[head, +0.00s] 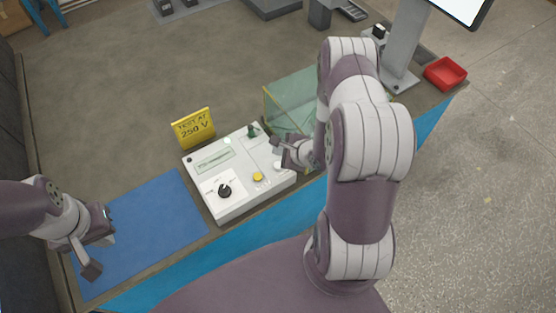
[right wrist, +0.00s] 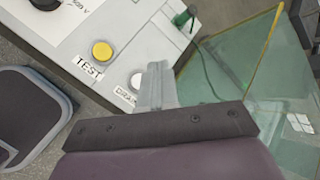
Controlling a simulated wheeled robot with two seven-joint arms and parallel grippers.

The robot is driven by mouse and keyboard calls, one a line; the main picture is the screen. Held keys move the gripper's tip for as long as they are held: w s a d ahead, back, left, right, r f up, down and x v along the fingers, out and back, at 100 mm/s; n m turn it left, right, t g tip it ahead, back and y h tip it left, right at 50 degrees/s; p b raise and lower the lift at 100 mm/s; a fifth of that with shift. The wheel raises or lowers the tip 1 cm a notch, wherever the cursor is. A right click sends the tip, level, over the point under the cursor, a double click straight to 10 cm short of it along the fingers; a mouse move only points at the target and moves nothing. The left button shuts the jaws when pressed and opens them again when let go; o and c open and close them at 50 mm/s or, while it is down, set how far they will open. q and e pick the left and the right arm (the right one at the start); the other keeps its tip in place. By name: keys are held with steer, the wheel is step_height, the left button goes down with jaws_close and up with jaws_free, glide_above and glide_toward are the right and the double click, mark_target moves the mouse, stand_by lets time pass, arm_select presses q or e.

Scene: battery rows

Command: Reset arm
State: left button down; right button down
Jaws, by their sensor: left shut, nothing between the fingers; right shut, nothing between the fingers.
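My right gripper (head: 278,147) is shut and empty over the right part of the white tester box (head: 212,193), near its white button. In the right wrist view the shut fingers (right wrist: 158,85) point at the edge of the box, beside the white button (right wrist: 137,80) and close to the clear green-tinted case (right wrist: 210,80). The yellow button (right wrist: 102,50) with a TEST label is left of them. My left gripper (head: 103,248) is shut and empty over the blue mat (head: 155,230) at the left. Whether the right fingertips touch the box cannot be told.
A yellow sign (head: 193,128) reading "TEST AT 250 V" stands behind the box. The clear case (head: 290,100) stands right of the box, partly behind my right arm. A red tray (head: 445,73) and a monitor stand (head: 405,50) are at the far right. The table's back left is clear.

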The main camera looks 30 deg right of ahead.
steer(key=shift+f, duration=0.1)
stand_by(0.7)
steer(key=shift+n, duration=0.4)
steer(key=s+d+f+n+g+h, duration=0.1)
steer(key=s+f+n+g, duration=0.2)
steer(key=s+n, duration=0.25)
steer(key=s+d+r+n+g+h, duration=0.1)
steer(key=s+r+n+g+h, duration=0.1)
steer(key=s+r+n+g, duration=0.5)
steer(key=a+r+n+t, duration=0.1)
steer(key=a+r+n, duration=0.4)
steer(key=r, duration=0.3)
steer(key=a+r+n+t, duration=0.1)
steer(key=a+r+n, duration=0.4)
steer(key=r, duration=0.3)
steer(key=shift+s+a+r+n+t, duration=0.15)
steer(key=shift+a+r+n+t, duration=0.05)
steer(key=shift+n+t, duration=0.15)
